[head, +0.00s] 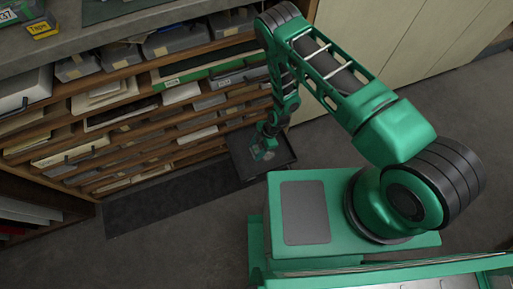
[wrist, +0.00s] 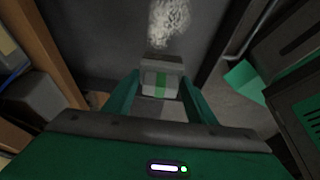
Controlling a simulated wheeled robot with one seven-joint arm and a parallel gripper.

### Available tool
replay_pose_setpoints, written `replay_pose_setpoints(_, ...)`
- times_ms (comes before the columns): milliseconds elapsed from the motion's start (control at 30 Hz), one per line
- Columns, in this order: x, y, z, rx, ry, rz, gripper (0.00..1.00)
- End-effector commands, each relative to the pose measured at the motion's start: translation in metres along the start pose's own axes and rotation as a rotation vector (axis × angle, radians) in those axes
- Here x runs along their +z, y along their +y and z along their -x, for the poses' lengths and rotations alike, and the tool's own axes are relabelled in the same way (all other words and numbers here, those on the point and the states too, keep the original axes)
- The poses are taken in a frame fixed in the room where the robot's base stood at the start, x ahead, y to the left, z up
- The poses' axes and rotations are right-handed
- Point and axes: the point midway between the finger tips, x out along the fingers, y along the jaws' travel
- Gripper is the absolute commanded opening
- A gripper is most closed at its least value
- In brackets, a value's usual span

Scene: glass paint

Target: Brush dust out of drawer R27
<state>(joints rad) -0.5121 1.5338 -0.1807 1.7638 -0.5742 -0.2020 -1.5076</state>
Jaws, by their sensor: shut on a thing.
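Drawer R27 seems to be the dark, shallow drawer (head: 243,158) pulled out low on the right of the rack; no label is readable on it. Its dark floor (wrist: 100,35) fills the upper middle of the wrist view. A whitish speckled patch of dust (wrist: 169,20) lies just beyond the block. In the head view my gripper (head: 267,134) reaches down over the drawer, and a small pale patch (head: 264,153) shows below it.
The wooden rack (head: 130,115) holds several shelves of papers and boxes. A grey counter (head: 110,38) tops it, with a yellow-labelled box (head: 43,28) on it. Pale cabinet doors (head: 385,45) stand behind my arm. A dark mat (head: 160,205) lies before the rack; floor beyond is clear.

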Motion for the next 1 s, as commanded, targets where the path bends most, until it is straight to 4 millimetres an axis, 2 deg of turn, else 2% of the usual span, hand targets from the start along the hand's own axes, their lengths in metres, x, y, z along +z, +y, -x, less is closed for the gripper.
replay_pose_setpoints(333, -0.02, 0.0, 0.024, -0.004, 0.001, 0.014, 0.3)
replay_pose_setpoints(767, -0.023, 0.002, 0.029, -0.003, 0.0, 0.011, 0.3)
replay_pose_setpoints(867, -0.017, 0.01, 0.042, 0.015, -0.001, -0.029, 0.3)
replay_pose_setpoints(967, -0.006, 0.026, 0.072, 0.054, -0.001, -0.119, 0.3)
replay_pose_setpoints(1000, 0.0, 0.035, 0.089, 0.076, 0.0, -0.168, 0.3)
